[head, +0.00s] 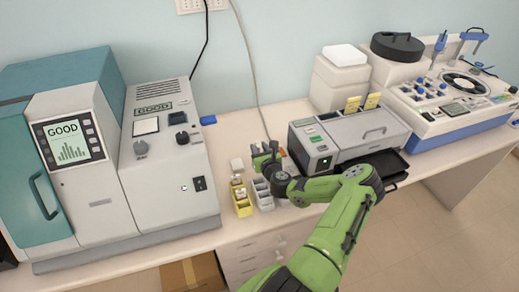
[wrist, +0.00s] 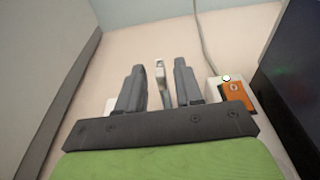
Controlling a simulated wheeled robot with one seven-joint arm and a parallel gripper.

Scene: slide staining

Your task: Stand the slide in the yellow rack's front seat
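The yellow rack (head: 242,199) stands near the front edge of the bench in the head view, with pale pieces in it. My gripper (head: 266,153) is above and behind the racks, pointing away from me. In the wrist view my gripper (wrist: 160,82) has its two dark fingers apart. A thin, pale upright piece (wrist: 160,72), probably the slide edge-on, shows between them with a gap on each side. I cannot tell how far beyond the fingertips it is. The head view does not show the slide clearly, and the wrist view does not show the yellow rack.
A grey rack (head: 263,195) stands right beside the yellow one. A small white block (head: 237,165) is behind them. An orange-faced white box (wrist: 237,95) is right of my fingers. Large machines stand left (head: 165,150) and right (head: 350,132), leaving a narrow bench strip.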

